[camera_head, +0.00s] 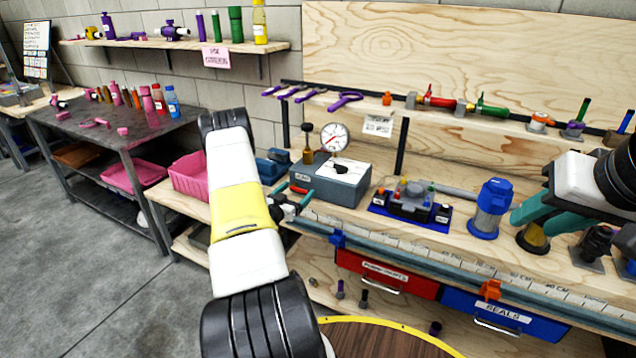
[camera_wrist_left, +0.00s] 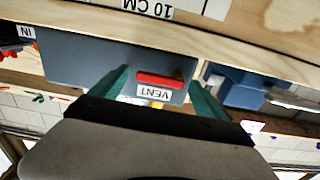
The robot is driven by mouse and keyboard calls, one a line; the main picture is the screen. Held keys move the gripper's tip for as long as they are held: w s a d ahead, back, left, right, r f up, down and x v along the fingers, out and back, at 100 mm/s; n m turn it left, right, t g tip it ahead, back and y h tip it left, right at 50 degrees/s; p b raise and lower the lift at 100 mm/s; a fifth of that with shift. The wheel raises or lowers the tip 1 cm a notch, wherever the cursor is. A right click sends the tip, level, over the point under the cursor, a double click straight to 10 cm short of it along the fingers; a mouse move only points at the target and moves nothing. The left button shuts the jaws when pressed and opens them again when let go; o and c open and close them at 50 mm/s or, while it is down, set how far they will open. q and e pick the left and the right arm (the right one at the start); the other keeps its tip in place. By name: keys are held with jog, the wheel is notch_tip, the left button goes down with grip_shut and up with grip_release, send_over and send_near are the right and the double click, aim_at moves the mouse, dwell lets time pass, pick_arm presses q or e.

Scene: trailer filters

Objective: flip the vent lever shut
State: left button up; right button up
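The vent lever is a red bar on the front face of a grey-blue gauge box (camera_head: 345,182). It shows in the head view (camera_head: 298,188) at the box's left end. In the left wrist view the red lever (camera_wrist_left: 160,80) lies lengthwise beside an upside-down white VENT label (camera_wrist_left: 153,94). My left gripper (camera_head: 290,206) is at the box's left front. Its teal fingers (camera_wrist_left: 161,92) are apart, one on each side of the lever, with visible gaps. My right gripper (camera_head: 530,214) is at the far right, its finger gap unclear.
A round dial gauge (camera_head: 334,137) stands on the box. A blue-based fixture (camera_head: 410,203) and a blue cylinder (camera_head: 490,208) are to its right. A metal ruled rail (camera_head: 420,256) runs along the bench front. A pink bin (camera_head: 190,180) is left of my left arm.

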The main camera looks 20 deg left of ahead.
pick_arm(q)
jog(key=s, duration=0.7)
jog(key=shift+s+a, duration=0.3)
jog(key=shift+s, duration=0.1)
